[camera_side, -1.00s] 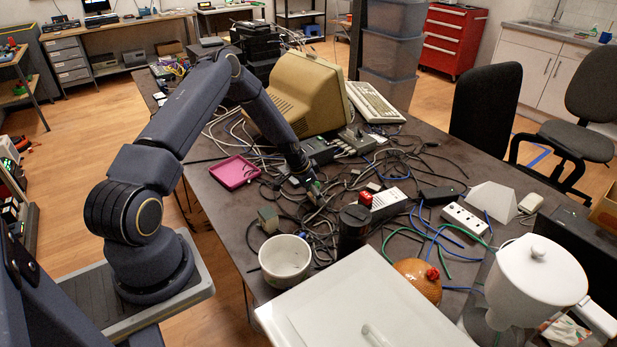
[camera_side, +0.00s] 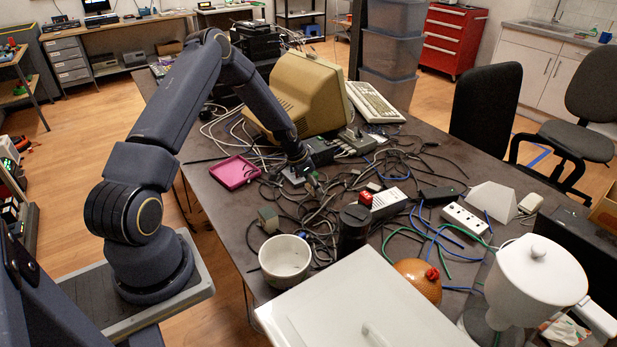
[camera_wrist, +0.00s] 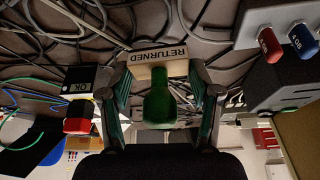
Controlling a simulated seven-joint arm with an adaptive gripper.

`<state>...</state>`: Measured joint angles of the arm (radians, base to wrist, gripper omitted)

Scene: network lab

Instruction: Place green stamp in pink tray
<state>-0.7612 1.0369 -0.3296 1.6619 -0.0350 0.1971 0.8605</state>
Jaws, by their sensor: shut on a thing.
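My gripper (camera_wrist: 160,88) is shut on the green stamp (camera_wrist: 159,103) in the wrist view. The stamp has a dark green handle and a pale block lettered "RETURNED", which sits between the fingers. In the side view my gripper (camera_side: 308,178) is low over the cables at the middle of the table, and the stamp is too small to make out clearly. The pink tray (camera_side: 234,172) lies flat to the left of my gripper in the side view and looks empty. The tray does not show in the wrist view.
Tangled cables (camera_side: 300,215) cover the table around my gripper. A beige monitor (camera_side: 310,92) and grey boxes stand behind it. A white bowl (camera_side: 285,262), a black cylinder (camera_side: 353,228) and a white device with a red button (camera_side: 388,202) stand nearer the front.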

